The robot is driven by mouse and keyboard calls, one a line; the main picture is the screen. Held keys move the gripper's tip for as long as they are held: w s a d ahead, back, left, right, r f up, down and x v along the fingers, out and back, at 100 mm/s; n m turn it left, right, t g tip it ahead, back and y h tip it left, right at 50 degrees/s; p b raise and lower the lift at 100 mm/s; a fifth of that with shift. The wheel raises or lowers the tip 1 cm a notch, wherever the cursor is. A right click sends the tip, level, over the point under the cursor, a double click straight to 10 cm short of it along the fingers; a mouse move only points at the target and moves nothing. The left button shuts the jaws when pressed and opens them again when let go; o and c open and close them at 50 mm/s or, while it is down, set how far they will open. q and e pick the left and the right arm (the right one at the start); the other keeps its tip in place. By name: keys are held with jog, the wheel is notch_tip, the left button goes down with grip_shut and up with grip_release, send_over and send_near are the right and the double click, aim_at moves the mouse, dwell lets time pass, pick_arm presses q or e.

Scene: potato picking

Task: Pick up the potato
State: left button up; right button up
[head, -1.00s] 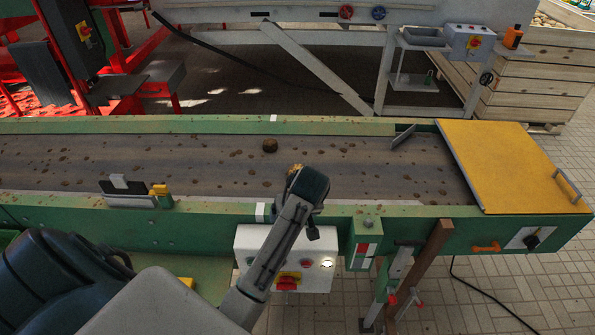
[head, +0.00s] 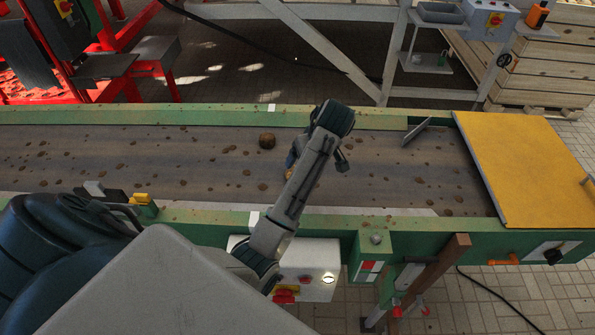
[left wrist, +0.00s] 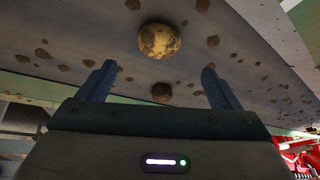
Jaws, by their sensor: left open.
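A yellowish potato with dark patches (left wrist: 159,41) lies on the conveyor belt. In the head view only a small part of this potato (head: 288,175) shows beside my left arm. My left gripper (left wrist: 158,66) is open and empty. In the wrist view its two fingers stand apart, with the potato beyond them, centred between the tips and not touched. In the head view the gripper (head: 292,160) is over the belt, mostly hidden by my arm. A darker brown round lump (head: 267,141) lies further back; it also shows in the wrist view (left wrist: 161,92). My right gripper is not in view.
The conveyor belt (head: 110,165) carries many small dirt crumbs between green side rails (head: 90,117). A yellow cover plate (head: 520,165) closes the right end. A metal deflector (head: 416,131) stands near it. A control box with buttons (head: 310,268) hangs on the near side.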

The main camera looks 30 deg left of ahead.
pick_arm(q)
jog(key=p+x, duration=0.1)
jog(key=x, duration=0.7)
jog(key=shift+a+f, duration=0.1)
jog(key=shift+f, duration=0.15)
jog(key=shift+a+f+p, duration=0.1)
jog(key=shift+f+p, duration=0.2)
jog(key=shift+p, duration=0.05)
jog(key=shift+a+f, duration=0.1)
jog(key=shift+f, duration=0.1)
jog(key=c, duration=1.1)
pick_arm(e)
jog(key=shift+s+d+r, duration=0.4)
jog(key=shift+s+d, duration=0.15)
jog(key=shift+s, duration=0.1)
